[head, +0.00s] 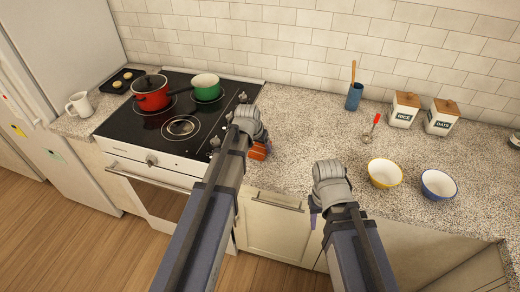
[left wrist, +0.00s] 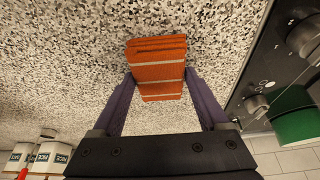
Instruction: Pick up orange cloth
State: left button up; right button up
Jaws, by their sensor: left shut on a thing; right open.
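The orange cloth (left wrist: 157,72) is folded, with pale stripes, and sits between the two fingers of my left gripper (left wrist: 160,88) in the left wrist view. The fingers are shut on its sides, over the speckled counter. In the head view the cloth (head: 258,151) shows as a small orange patch just right of my left gripper, which hides much of it. It is beside the stove's right edge; I cannot tell whether it still touches the counter. My right gripper (head: 316,216) is open above the counter's front edge, its fingers mostly hidden by the wrist.
The stove (head: 120,125) with a red pot (head: 151,96) and green pot (head: 206,88) is at left. A yellow bowl (head: 384,173), blue bowl (head: 438,185), red-handled whisk (head: 373,127), blue utensil cup (head: 354,97) and canisters (head: 404,109) stand at right. The middle counter (head: 300,130) is clear.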

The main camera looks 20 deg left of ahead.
aim_at(259, 147)
pick_arm(q)
jog(key=c, duration=0.5)
jog(key=shift+r, duration=0.1)
notch_tip(259, 147, up, 10)
jog(key=p, duration=1)
